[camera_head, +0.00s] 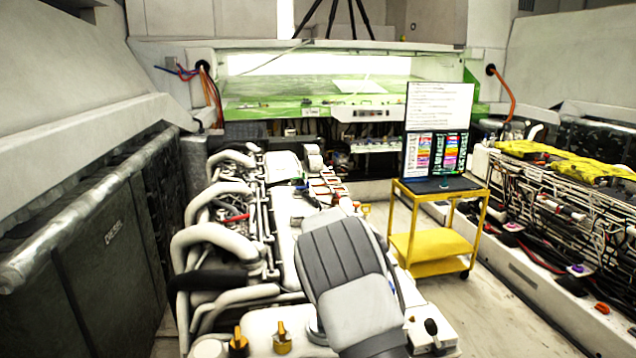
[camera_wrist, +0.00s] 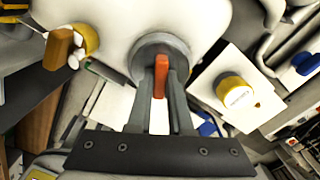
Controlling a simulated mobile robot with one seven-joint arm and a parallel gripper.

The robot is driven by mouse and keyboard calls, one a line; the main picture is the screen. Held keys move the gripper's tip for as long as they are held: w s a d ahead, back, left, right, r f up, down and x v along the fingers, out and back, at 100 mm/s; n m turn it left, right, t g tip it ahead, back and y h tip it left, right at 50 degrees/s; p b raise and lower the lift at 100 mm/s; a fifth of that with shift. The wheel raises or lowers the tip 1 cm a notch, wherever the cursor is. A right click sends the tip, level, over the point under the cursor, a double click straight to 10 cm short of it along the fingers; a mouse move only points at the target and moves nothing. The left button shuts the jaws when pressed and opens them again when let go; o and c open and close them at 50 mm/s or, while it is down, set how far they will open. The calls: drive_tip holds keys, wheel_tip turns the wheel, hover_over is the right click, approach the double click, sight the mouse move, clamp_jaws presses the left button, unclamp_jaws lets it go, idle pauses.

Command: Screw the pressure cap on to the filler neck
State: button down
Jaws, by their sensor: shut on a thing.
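In the wrist view my gripper (camera_wrist: 160,80) is shut on an upright orange-red grip, which I take to be part of the pressure cap (camera_wrist: 159,77). Directly beyond the fingertips is a round grey collar (camera_wrist: 150,48) on a white tank (camera_wrist: 110,18), apparently the filler neck. The fingers and grip overlap the collar, so I cannot tell whether the cap is seated on it or just above.
A yellow cap with a pale label (camera_wrist: 237,94) stands right of the fingers, on a white block. A yellow cap with a tan handle (camera_wrist: 85,40) is at left. The white engine with thick pipes (camera_head: 215,240) and a yellow cart (camera_head: 440,243) are near. Floor right of the cart is clear.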

drive_tip(key=shift+s+f, duration=0.25)
drive_tip(key=shift+f, duration=0.1)
drive_tip(key=shift+m+p, duration=0.85)
drive_tip(key=shift+m, duration=0.65)
drive_tip(key=shift+m+p, duration=0.65)
drive_tip(key=shift+m, duration=0.75)
drive_tip(key=c, duration=0.8)
unclamp_jaws()
drive_tip(key=shift+a, duration=0.1)
drive_tip(key=shift+o, duration=0.2)
drive_tip(key=shift+w+d, duration=0.15)
drive_tip(key=shift+d, duration=0.2)
drive_tip(key=shift+a, duration=0.1)
